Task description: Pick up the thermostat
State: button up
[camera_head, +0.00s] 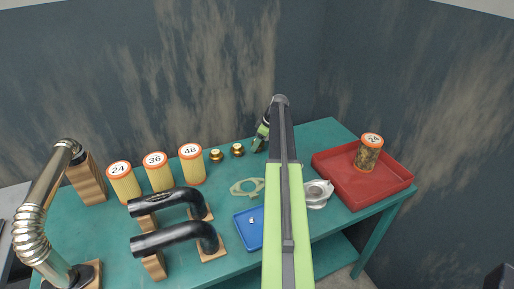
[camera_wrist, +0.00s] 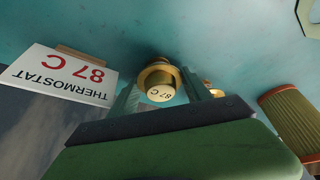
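A brass thermostat (camera_wrist: 160,84) with a pale cap marked "87 C" stands between the fingers of my gripper (camera_wrist: 160,98) in the wrist view. My gripper looks open, with one finger on each side of the thermostat. A second brass piece (camera_wrist: 216,93) is partly hidden behind the right finger. In the head view, two brass thermostats (camera_head: 216,155) (camera_head: 237,150) stand near the table's back edge. My gripper (camera_head: 260,138) is just right of them there, partly hidden by my arm. A white sign (camera_wrist: 62,75) reading "THERMOSTAT 87 C" lies to the left in the wrist view.
Filters marked 24, 36 and 48 (camera_head: 191,165) stand left of the thermostats. Black hoses (camera_head: 175,237), a pale gasket (camera_head: 247,187) and a blue tray (camera_head: 243,232) are nearer. A red tray (camera_head: 338,185) at right holds a jar-like filter (camera_head: 368,155).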

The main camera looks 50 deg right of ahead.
jog(key=c, duration=0.9)
jog(key=shift+o, duration=0.2)
jog(key=shift+r+p, duration=0.45)
notch_tip(320, 180, up, 4)
jog(key=p, duration=0.4)
jog(key=s+d+r+p, duration=0.4)
jog(key=s+r+p, duration=0.2)
jog(key=s, duration=0.4)
jog(key=shift+s+d, duration=0.3)
jog(key=shift+d, duration=0.1)
jog(key=shift+s+a, duration=0.1)
